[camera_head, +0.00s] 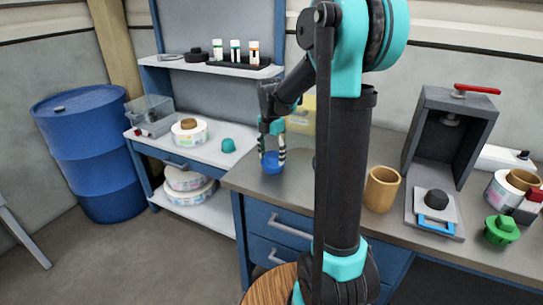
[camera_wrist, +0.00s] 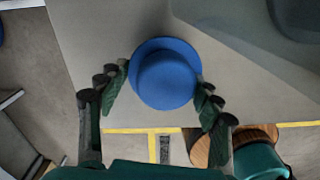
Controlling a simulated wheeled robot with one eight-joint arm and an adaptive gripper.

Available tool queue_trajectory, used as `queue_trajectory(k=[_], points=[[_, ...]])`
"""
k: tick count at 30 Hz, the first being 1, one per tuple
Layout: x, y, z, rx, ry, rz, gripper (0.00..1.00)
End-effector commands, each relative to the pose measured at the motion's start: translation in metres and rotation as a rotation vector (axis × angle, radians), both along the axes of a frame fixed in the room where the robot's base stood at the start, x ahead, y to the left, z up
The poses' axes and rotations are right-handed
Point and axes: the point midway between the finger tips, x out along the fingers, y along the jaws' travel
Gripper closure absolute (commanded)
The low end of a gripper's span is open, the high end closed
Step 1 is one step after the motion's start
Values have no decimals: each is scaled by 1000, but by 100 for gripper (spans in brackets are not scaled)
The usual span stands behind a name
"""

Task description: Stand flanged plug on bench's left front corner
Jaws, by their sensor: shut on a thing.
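The blue flanged plug (camera_head: 272,163) is between the fingers of my gripper (camera_head: 271,157), at the left end of the grey-topped bench (camera_head: 335,200). In the wrist view the plug (camera_wrist: 166,75) shows as a round blue body with a wider rim, and the fingertips of my gripper (camera_wrist: 163,77) close on it from both sides. The bench top lies beneath it, and the bench's left edge runs slantwise to the left of the plug. The plug looks upright and close to the surface. I cannot tell whether it touches the bench.
A tan cup (camera_head: 381,189), a grey press-like fixture (camera_head: 450,135) and a green knobbed piece (camera_head: 501,230) stand further right. A lower side table (camera_head: 200,152) holds a label reel (camera_head: 189,132) and a teal piece (camera_head: 228,145). A wooden round top (camera_head: 270,285) is in front.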

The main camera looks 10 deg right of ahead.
Motion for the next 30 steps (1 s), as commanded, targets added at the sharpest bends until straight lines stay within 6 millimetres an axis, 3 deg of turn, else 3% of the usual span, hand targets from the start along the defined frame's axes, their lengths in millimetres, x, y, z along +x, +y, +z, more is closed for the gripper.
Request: queue_trajectory(k=[4,5,9,22,30], points=[[0,0,-2,0,0,0,83],[0,0,-2,0,0,0,33],[0,0,-2,0,0,0,15],[0,0,4,0,0,0,14],[1,1,49,0,0,0,14]])
